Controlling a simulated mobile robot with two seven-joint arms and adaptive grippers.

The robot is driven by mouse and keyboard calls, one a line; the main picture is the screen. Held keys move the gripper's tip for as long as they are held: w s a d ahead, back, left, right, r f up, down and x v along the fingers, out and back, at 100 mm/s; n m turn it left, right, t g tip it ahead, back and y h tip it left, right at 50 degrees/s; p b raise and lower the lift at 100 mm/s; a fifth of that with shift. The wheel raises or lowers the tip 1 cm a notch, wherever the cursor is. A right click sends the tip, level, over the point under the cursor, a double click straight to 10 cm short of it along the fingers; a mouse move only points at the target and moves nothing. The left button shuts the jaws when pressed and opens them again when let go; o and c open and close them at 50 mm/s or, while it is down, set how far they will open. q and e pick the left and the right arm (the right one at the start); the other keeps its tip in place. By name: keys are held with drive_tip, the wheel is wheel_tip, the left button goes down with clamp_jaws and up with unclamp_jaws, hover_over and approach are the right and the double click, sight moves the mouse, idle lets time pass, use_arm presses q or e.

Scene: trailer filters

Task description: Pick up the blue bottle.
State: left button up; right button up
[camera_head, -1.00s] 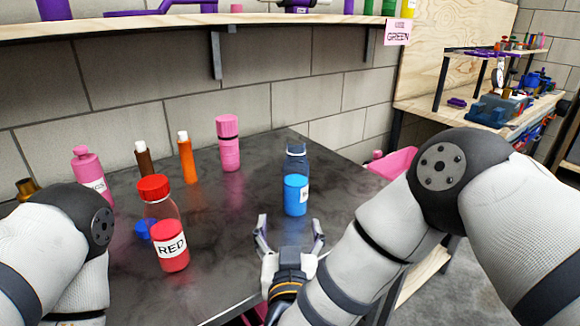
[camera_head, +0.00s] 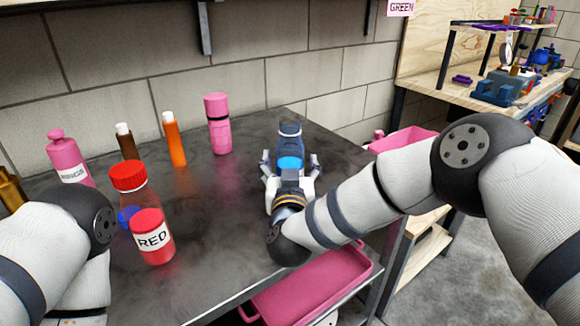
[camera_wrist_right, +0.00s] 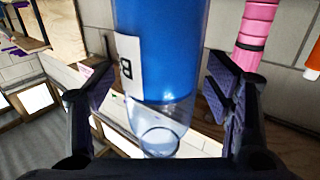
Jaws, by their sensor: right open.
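The blue bottle (camera_head: 289,163) stands upright on the dark tabletop, right of the pink bottle. Its lower part is bright blue and its upper part is clear to dark. My right gripper (camera_head: 291,168) is open, with one finger on each side of the bottle; its hand hides the bottle's base. In the right wrist view the blue bottle (camera_wrist_right: 160,45), with a white label lettered "B", fills the middle between the fingers (camera_wrist_right: 165,105). Gaps show on both sides of it. My left arm enters at lower left; its gripper is out of view.
Left on the table (camera_head: 215,215) are the red bottle (camera_head: 154,247), an orange bottle (camera_head: 174,142), a brown one (camera_head: 127,146) and pink ones (camera_head: 219,135). A pink tray (camera_head: 318,290) lies below the front edge. A wall stands behind.

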drive_tip(key=shift+r, duration=0.15)
drive_tip(key=c, duration=1.5)
drive_tip(key=shift+c, duration=0.2)
